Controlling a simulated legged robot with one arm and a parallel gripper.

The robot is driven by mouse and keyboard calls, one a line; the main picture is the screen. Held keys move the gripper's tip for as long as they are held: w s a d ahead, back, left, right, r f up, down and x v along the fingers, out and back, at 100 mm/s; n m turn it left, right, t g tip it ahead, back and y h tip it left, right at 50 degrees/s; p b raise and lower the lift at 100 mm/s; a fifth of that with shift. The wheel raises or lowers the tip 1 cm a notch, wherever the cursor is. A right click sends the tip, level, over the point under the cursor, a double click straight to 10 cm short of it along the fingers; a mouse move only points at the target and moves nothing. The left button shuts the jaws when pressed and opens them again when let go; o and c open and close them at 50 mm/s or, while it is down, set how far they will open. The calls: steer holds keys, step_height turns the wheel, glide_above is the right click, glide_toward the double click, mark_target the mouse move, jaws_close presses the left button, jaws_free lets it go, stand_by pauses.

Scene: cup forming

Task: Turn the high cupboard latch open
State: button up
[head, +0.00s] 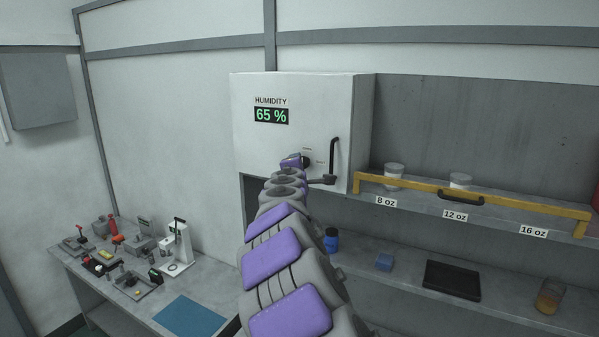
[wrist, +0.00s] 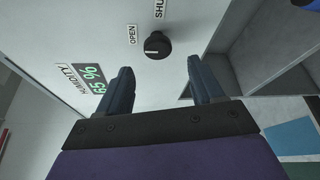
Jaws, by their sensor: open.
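The high cupboard (head: 290,135) is a white box on the wall with a humidity display reading 65 %. Its latch is a round black knob (wrist: 158,45) with a small white mark, seen in the wrist view between the OPEN label (wrist: 132,35) and the SHUT label (wrist: 159,9) and the gripper. I cannot tell which label the mark points at. My gripper (wrist: 163,78) is open and empty, its two dark fingers spread in front of the cupboard face. The knob lies just beyond the fingertips, roughly in line with the gap. In the head view my arm partly covers the latch area.
A black bar handle (head: 334,157) stands on the cupboard right of the latch. A shelf to the right has a yellow rail (head: 410,189) across its front and white-lidded containers (head: 394,171). A workbench (head: 205,275) with tools is lower left.

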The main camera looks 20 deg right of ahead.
steer(key=b+v, duration=0.1)
steer(key=v, duration=1)
steer(key=shift+a+b, duration=0.25)
steer(key=shift+b, duration=0.05)
steer(key=shift+s, duration=0.1)
steer(key=s+d+f+m+g+y+b, duration=0.1)
steer(key=s+f+m+g+b, duration=0.4)
steer(key=s+f, duration=0.7)
steer(key=s+f+m+g+b, duration=0.5)
steer(key=s+f, duration=0.4)
steer(key=f, duration=0.6)
steer(key=s+a+f+m+g+y+b, duration=0.1)
steer(key=s+a+f+g+y+b, duration=0.1)
steer(key=s+a+f, duration=0.3)
steer(key=s+a+f+m+g+y+b, duration=0.2)
steer(key=s+f, duration=0.6)
steer(key=s, duration=0.5)
steer(key=s+a+f+m+g+y+b, duration=0.2)
steer(key=s+a+f+y+b, duration=0.1)
steer(key=s+a+f+b, duration=0.2)
steer(key=s+a+f, duration=0.2)
steer(key=s+a, duration=0.1)
steer(key=shift+s, duration=0.4)
steer(key=shift+d, duration=0.15)
